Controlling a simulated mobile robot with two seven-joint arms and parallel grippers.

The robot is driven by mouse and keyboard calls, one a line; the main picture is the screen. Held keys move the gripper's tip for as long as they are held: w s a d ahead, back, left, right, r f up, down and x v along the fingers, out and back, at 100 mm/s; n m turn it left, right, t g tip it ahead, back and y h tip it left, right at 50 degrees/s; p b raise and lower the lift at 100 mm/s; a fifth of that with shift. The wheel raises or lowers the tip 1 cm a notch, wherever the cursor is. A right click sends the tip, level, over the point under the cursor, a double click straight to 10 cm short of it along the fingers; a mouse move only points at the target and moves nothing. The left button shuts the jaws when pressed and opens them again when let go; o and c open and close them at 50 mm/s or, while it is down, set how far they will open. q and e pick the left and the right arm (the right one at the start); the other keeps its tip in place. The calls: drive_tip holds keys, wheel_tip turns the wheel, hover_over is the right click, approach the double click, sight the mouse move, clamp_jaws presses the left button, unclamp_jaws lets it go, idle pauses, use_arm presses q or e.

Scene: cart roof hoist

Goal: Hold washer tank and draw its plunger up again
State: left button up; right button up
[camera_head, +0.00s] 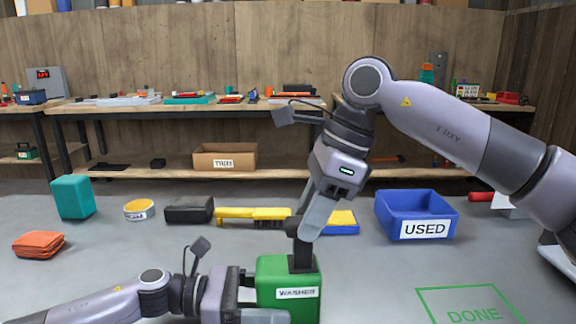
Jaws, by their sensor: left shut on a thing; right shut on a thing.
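The washer tank (288,306) is a green box with a white WASHER label, upright at the bottom centre of the head view. Its dark plunger (303,258) stands up from the top. My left gripper (262,315) comes from the left and is shut on the tank, low at its side; the picture's lower edge cuts it off. My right gripper (300,228) reaches down from above and is shut on the plunger's top end, a little above the tank. The fingers partly hide the plunger's top.
Behind the tank lie a yellow brush (252,214), a black block (189,210), a round tin (139,210) and a blue USED bin (417,213). A teal box (73,197) and orange cloths (39,244) are at left. The green DONE outline (470,305) at right is empty.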

drive_tip(key=shift+r, duration=0.35)
drive_tip(key=shift+d+r, duration=0.1)
drive_tip(key=shift+r, duration=0.35)
idle(0.4)
drive_tip(key=shift+r, duration=0.35)
drive_tip(key=o, duration=1.1)
drive_tip(key=v, duration=0.5)
drive_tip(key=shift+r, duration=0.45)
